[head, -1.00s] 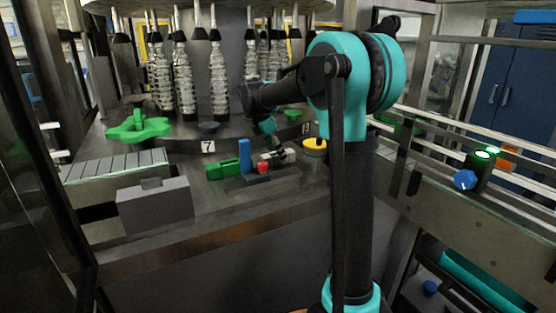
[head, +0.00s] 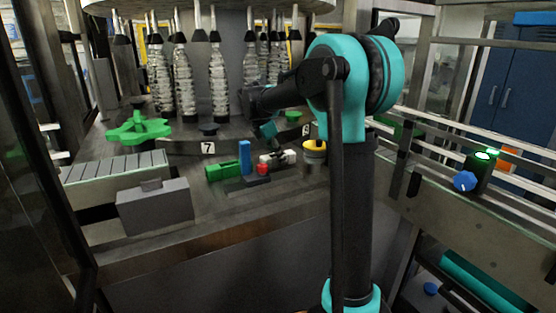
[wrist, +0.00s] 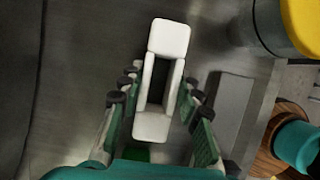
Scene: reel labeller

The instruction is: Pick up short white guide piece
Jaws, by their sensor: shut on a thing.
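The short white guide piece (wrist: 168,38) has two white end blocks joined by rails with a dark channel between them. It lies between the fingers of my gripper (wrist: 160,84) in the wrist view. The gripper's green-padded fingers are shut on its sides, one on each side.
A red knob (head: 262,169), a blue block (head: 245,157) and a green block (head: 222,170) stand left of the piece. A yellow-topped cylinder (head: 315,147) is close on its right; its yellow top also shows in the wrist view (wrist: 305,22). A grey box (head: 154,206) stands at the front left.

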